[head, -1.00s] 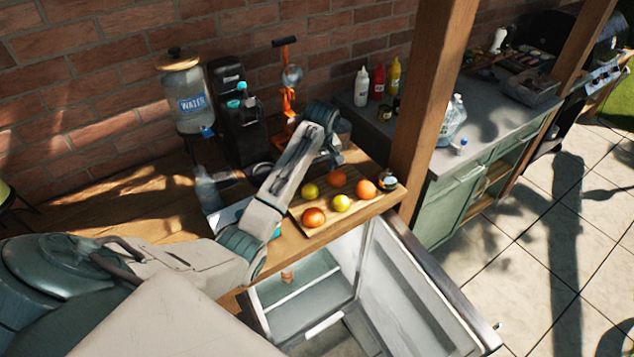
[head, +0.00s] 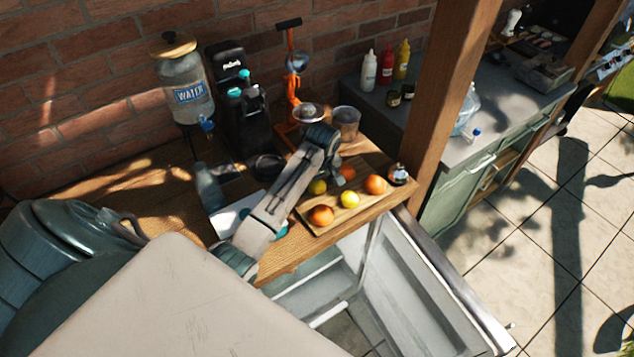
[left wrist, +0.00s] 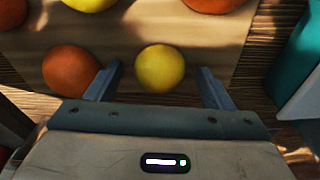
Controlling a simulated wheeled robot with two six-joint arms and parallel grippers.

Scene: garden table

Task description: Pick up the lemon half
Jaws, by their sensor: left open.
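A yellow citrus piece (left wrist: 160,66) lies on the wooden board between the spread fingers of my left gripper (left wrist: 159,74) in the left wrist view. It appears to be the back-left yellow piece (head: 317,187) in the head view, partly covered by my arm. A second yellow piece (head: 350,199) lies farther forward on the board. Both look round, and I cannot tell which one is a half. My left gripper is open and empty, reaching over the back of the board. Its fingertips are hard to make out in the head view. My right gripper is not in view.
Oranges (head: 376,184) lie close around the yellow pieces; one (left wrist: 70,72) is just outside a finger. A clear cup (head: 345,122) and orange juicer (head: 293,90) stand behind. A small shaker (head: 399,173) stands right of the board. An open fridge (head: 400,265) is below the counter.

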